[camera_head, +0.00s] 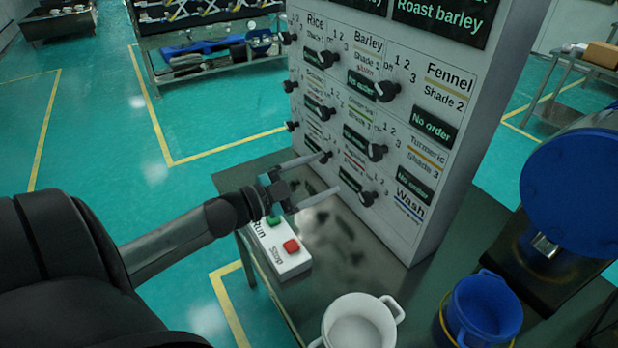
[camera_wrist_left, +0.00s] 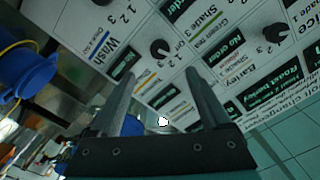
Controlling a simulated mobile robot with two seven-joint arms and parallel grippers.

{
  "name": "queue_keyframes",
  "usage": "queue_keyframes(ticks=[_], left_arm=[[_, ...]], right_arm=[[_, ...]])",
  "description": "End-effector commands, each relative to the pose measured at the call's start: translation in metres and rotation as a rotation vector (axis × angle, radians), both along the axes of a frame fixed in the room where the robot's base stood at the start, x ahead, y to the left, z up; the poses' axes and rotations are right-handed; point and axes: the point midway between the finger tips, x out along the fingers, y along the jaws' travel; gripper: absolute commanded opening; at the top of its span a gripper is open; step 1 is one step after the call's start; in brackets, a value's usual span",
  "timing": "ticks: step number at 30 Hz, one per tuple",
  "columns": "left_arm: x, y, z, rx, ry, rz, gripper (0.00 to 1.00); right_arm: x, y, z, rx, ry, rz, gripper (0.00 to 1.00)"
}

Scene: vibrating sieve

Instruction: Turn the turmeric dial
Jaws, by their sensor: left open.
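The turmeric dial (camera_head: 376,151) is a black knob on the white control panel (camera_head: 420,225), left of the "Turmeric Shade 3" label and between the fennel dial (camera_head: 386,90) above and the wash dial (camera_head: 367,198) below. My left gripper (camera_head: 332,172) is open and empty, to the left of and slightly below the turmeric dial and apart from it. Its fingers point right toward the panel's lower part. In the left wrist view the open fingers (camera_wrist_left: 160,72) frame part of the panel, with a black knob (camera_wrist_left: 160,48) just beyond them; I cannot tell which dial that is. My right gripper is out of view.
A run/stop box (camera_head: 289,255) with green and red buttons lies below the left gripper. A white pot (camera_head: 360,325) and a blue container (camera_head: 482,308) stand in front. A large blue round part (camera_head: 575,190) is at right. Several other dials flank the turmeric dial.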

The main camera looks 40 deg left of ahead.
Motion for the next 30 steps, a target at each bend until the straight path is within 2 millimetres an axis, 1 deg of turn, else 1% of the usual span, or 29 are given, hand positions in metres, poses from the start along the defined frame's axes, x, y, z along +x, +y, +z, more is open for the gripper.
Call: queue_keyframes(ticks=[3,9,30], left_arm=[[-0.012,0.004,-0.001,-0.002,0.001,0.001,0.81],[-0.021,0.007,0.0,-0.001,0.0,0.001,0.81],[-0.022,0.008,0.0,-0.001,0.0,0.0,0.81]], right_arm=[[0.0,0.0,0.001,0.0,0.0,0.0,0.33],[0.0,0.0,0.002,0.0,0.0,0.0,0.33],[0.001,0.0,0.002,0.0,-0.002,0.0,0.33]])
